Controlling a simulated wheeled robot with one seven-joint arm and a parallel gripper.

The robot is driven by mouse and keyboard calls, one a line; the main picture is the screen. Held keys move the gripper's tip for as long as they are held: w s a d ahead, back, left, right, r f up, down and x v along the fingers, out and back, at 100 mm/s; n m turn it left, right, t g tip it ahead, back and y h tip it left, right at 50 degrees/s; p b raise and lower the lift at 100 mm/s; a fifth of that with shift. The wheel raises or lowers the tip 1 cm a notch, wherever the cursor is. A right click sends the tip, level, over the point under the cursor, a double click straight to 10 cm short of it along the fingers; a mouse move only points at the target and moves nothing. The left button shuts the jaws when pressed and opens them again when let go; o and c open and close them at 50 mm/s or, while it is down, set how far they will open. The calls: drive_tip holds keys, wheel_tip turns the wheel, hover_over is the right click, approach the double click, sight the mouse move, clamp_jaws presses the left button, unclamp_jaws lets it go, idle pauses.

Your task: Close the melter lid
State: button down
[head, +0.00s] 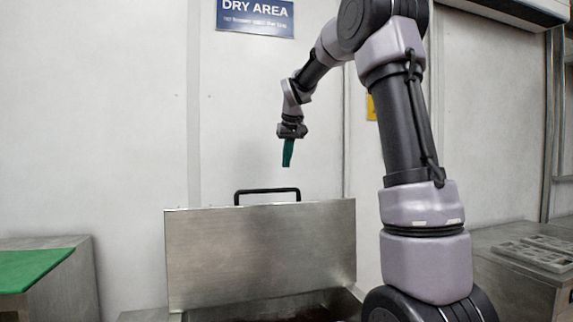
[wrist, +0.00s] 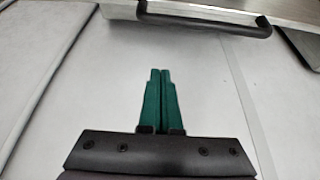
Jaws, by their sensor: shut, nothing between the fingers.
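The melter lid (head: 260,255) is a flat metal panel standing raised and upright in the head view, with a black bar handle (head: 267,190) along its top edge. Under it, part of the melter's open top (head: 300,312) shows at the bottom of the picture. My gripper (head: 287,165) has green fingers that point down, above the handle and a little to its right, apart from it. In the wrist view the fingers (wrist: 160,72) are shut together and empty. The handle (wrist: 205,22) and a strip of the lid (wrist: 225,5) show at the top there.
A metal counter with a green mat (head: 32,268) stands at the left. A metal bench with grey moulds (head: 540,252) stands at the right. A pale wall with a blue "DRY AREA" sign (head: 255,17) is behind the lid. My arm covers part of the melter's right side.

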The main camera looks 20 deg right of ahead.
wheel_tip(320, 180, down, 7)
drive_tip(key=shift+s+f, duration=0.2)
drive_tip(key=shift+s, duration=0.2)
drive_tip(key=shift+s, duration=0.1)
idle(0.3)
